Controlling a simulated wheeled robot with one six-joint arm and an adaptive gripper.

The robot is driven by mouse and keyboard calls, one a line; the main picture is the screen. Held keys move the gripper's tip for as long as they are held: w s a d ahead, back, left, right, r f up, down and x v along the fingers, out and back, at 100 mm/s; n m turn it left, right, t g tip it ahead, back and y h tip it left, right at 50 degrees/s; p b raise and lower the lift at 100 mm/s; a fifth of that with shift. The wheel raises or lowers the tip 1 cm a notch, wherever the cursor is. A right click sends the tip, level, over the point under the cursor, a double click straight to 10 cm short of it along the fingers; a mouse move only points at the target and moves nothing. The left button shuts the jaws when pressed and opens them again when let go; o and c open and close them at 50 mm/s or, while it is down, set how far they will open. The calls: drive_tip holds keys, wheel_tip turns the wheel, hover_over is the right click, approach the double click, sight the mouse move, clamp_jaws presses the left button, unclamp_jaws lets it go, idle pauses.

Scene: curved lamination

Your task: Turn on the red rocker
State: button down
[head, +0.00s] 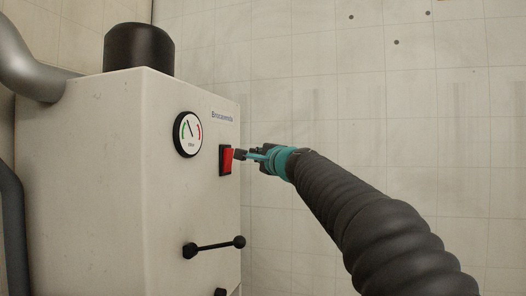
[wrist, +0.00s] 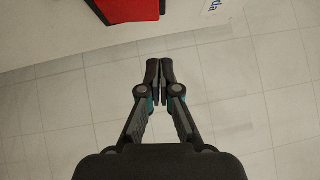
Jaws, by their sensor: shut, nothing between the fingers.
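The red rocker (head: 227,160) sits in a black frame on the front of a pale machine cabinet (head: 75,165), to the lower right of a dial. In the head view my gripper (head: 240,154) is at the right edge of the rocker, fingertips pointing at it. I cannot tell from this view whether they touch. In the wrist view the red rocker (wrist: 132,8) is partly cut off at the top edge, up and left of the fingertips. There my gripper (wrist: 159,65) is shut with its fingertips together and nothing between them.
A round gauge (head: 187,134) is left of the rocker. A black lever with a ball end (head: 215,247) sticks out below it. A grey pipe (head: 30,65) and a black cap (head: 139,49) are at upper left. The tiled wall (head: 330,80) behind is clear.

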sight(227, 160)
drive_tip(key=w+a+p, duration=0.2)
drive_tip(key=w+a, duration=0.2)
drive_tip(key=shift+a+r, duration=0.4)
drive_tip(key=shift+r, duration=0.05)
drive_tip(key=shift+w, duration=0.1)
